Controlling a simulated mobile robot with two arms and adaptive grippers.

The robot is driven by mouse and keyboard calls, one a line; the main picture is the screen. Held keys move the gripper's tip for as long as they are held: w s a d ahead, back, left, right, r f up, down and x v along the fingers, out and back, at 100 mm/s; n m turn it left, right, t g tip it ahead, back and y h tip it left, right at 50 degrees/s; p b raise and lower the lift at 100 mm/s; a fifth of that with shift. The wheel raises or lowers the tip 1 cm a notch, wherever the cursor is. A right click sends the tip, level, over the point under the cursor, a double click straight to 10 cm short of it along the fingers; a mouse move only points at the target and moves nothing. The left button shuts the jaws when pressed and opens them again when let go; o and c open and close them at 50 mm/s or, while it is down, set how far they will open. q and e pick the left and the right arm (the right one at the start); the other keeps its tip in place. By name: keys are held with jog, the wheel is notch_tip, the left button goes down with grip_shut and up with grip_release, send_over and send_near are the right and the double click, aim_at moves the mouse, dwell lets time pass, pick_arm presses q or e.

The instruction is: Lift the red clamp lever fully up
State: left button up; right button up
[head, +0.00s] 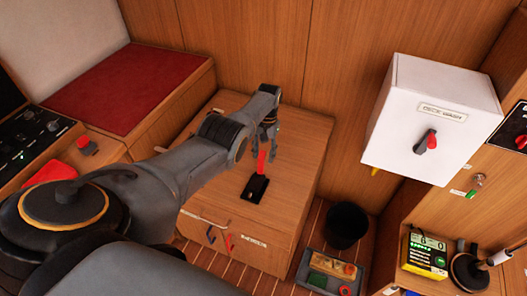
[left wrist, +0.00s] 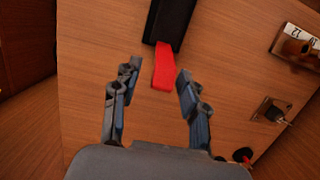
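The red clamp lever (head: 261,163) rises from its black base (head: 255,188) on top of the wooden cabinet (head: 290,150). In the left wrist view the red lever (left wrist: 165,68) sticks out of the black base (left wrist: 173,20). My left gripper (head: 264,148) is just above and behind the lever in the head view. In the left wrist view my left gripper (left wrist: 157,78) is open, its fingers on either side of the lever's end with gaps showing. I cannot tell whether the lever's end is at fingertip depth. My right gripper is not in view.
A white box with a red-black switch (head: 426,142) hangs on the wall to the right. A black bin (head: 346,226) and a grey tray (head: 303,270) stand by the cabinet. A red-topped bench (head: 130,85) is at the left. The cabinet top around the clamp is mostly clear.

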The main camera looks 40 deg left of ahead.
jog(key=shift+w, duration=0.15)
pick_arm(q)
jog(key=shift+r, duration=0.1)
notch_tip(320, 180, up, 12)
jog(key=w, duration=0.2)
jog(key=shift+a, duration=0.3)
jog(key=shift+f, duration=0.25)
